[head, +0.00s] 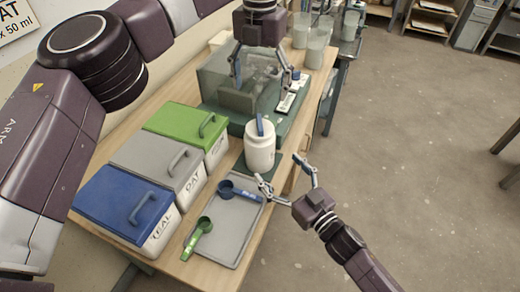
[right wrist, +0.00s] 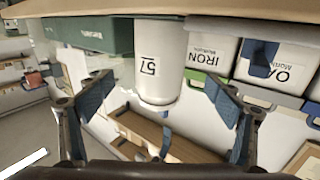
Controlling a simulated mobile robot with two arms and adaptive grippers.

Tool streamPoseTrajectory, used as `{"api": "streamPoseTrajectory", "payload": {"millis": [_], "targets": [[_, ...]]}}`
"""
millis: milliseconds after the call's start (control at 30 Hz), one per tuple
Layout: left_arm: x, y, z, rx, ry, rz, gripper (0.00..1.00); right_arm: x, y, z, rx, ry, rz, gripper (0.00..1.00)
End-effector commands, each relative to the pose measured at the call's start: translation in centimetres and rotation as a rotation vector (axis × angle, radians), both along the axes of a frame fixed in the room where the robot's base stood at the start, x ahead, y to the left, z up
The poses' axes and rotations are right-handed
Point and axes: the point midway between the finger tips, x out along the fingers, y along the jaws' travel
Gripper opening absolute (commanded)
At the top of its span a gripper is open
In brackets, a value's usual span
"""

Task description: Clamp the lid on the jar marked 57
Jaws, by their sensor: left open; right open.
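The white jar (head: 259,158) stands upright near the table's right edge, just behind the grey tray. Its label 57 shows on the jar in the right wrist view (right wrist: 158,90). A blue upright piece (head: 260,125) rises at the jar's top; I cannot tell whether the lid is seated. My right gripper (head: 284,175) is open and empty, in front and to the right of the jar. Its spread fingers (right wrist: 160,102) show either side of the jar in the wrist view, apart from it. My left gripper (head: 262,76) is open over the clear grey box behind the jar.
The clear grey box (head: 214,83) sits on a green base (head: 236,118). Blue-, grey- and green-lidded bins (head: 125,205) line the left. Open floor lies right.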

Motion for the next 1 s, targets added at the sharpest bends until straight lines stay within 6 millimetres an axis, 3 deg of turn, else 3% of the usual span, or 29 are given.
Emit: {"api": "streamPoseTrajectory", "payload": {"millis": [233,800,1000], "targets": [[0.0,0.0,0.0,0.0,0.0,0.0,0.76,-2.2,-1.4,0.0,0.0,-0.001,0.0,0.84],[0.0,0.0,0.1,0.0,0.0,0.0,0.76,-2.3,-1.5,0.1,0.0,-0.001,0.0,0.84],[0.0,0.0,2.7,0.0,-0.001,0.0,0.76,-2.3,-1.5,2.8,0.0,-0.001,0.0,0.84]]}}
